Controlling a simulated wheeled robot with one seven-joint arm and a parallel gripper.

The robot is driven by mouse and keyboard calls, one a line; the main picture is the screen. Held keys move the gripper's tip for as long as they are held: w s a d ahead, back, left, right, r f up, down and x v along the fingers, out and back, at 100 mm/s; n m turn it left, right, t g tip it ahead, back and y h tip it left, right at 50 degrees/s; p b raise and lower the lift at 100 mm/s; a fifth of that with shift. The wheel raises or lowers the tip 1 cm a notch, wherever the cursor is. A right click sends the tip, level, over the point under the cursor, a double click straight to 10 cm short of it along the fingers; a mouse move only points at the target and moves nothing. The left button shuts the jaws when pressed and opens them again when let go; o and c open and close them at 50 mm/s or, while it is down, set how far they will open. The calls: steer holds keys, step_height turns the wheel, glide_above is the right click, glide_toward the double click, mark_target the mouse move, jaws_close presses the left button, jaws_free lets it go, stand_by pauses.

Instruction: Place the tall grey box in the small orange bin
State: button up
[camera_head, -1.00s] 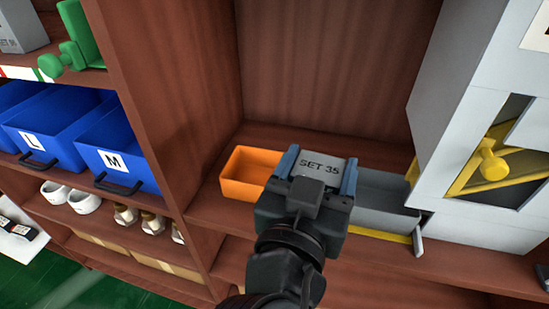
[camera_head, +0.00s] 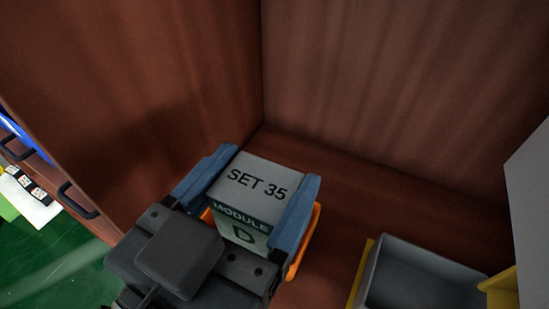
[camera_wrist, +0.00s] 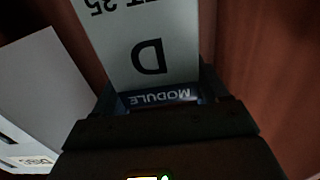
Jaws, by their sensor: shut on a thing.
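The tall grey box (camera_head: 252,188), marked "SET 35", "MODULE" and "D", is held between the blue fingers of my gripper (camera_head: 254,195). It also fills the top middle of the wrist view (camera_wrist: 150,45). The small orange bin (camera_head: 304,243) is partly hidden behind the box and my gripper; only parts of its rim show on either side. In the head view the box overlaps the bin. I cannot tell how far above the bin or inside it the box's lower end is.
A grey bin (camera_head: 420,278) with a yellow edge stands to the right on the same brown shelf (camera_head: 350,175). A brown side wall (camera_head: 150,110) rises close on the left. Part of a light grey cabinet (camera_head: 530,210) is at the right edge.

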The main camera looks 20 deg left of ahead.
steer(key=w+a+f, duration=0.1)
steer(key=w, duration=0.1)
steer(key=w+f, duration=0.1)
steer(key=w, duration=0.1)
steer(key=w+a+f, duration=0.1)
steer(key=w, duration=0.1)
steer(key=shift+a+f, duration=0.3)
steer(key=shift+f, duration=0.1)
step_height(320, 180, down, 4)
steer(key=shift+f, duration=0.1)
steer(key=shift+f, duration=0.3)
steer(key=shift+f+b, duration=0.3)
steer(key=shift+b, duration=0.3)
steer(key=o, duration=1.2)
steer(key=shift+r, duration=0.1)
